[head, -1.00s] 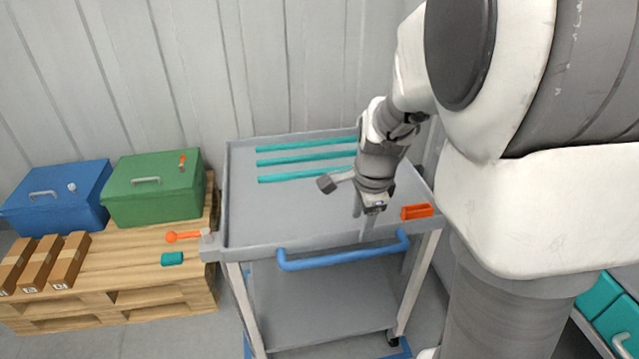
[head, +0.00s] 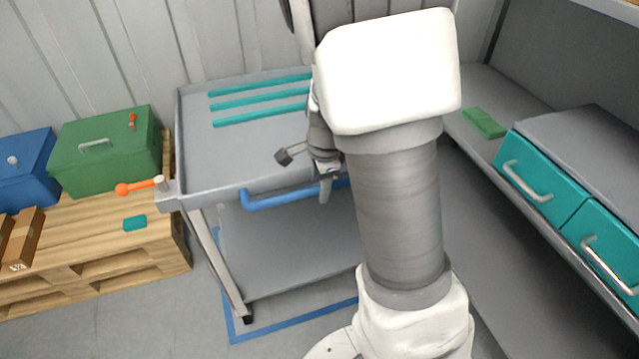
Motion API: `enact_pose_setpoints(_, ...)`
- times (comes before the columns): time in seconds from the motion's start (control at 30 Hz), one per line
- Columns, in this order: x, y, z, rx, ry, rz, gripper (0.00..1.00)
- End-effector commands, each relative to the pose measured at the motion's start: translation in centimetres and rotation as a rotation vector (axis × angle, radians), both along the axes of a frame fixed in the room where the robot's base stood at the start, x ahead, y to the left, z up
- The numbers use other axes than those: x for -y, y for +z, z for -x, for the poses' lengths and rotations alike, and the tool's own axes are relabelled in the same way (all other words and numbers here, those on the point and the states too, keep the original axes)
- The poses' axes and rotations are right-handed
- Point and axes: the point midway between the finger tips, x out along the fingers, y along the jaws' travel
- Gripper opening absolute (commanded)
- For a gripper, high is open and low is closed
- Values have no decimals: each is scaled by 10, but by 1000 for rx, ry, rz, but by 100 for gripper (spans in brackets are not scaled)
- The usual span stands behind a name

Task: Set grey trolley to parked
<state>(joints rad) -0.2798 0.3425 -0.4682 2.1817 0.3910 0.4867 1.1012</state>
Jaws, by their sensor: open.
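The grey trolley (head: 240,150) stands against the wall, with a blue push handle (head: 280,197) along its front. An orange-knobbed lever (head: 140,187) sticks out leftward from its front left corner. A blue outline (head: 290,322) is on the floor; the visible front left foot (head: 246,319) stands just inside it. My gripper (head: 326,190) is open at the handle, its fingers overlapping the bar in the head view. I cannot tell whether they touch it or straddle it. My arm hides the trolley's right side and the handle's right part.
A wooden pallet (head: 90,235) at left bears a green box (head: 105,160), a blue box (head: 25,165) and a teal block (head: 134,222). Teal drawers (head: 540,180) and a green block (head: 483,123) are at right. Teal strips (head: 260,103) lie on the trolley top. The floor in front left is clear.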

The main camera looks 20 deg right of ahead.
Motion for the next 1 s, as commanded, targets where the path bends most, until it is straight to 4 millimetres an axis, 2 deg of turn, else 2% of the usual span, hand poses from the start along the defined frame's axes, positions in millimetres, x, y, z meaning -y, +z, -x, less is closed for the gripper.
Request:
enact_pose_setpoints(0.07, 0, 0, 0, 0, 0, 0, 53)
enact_pose_setpoints(0.37, 0, 0, 0, 0, 1, 0, 0)
enact_pose_setpoints(1.0, 0, 0, 0, -1, 1, 0, 0)
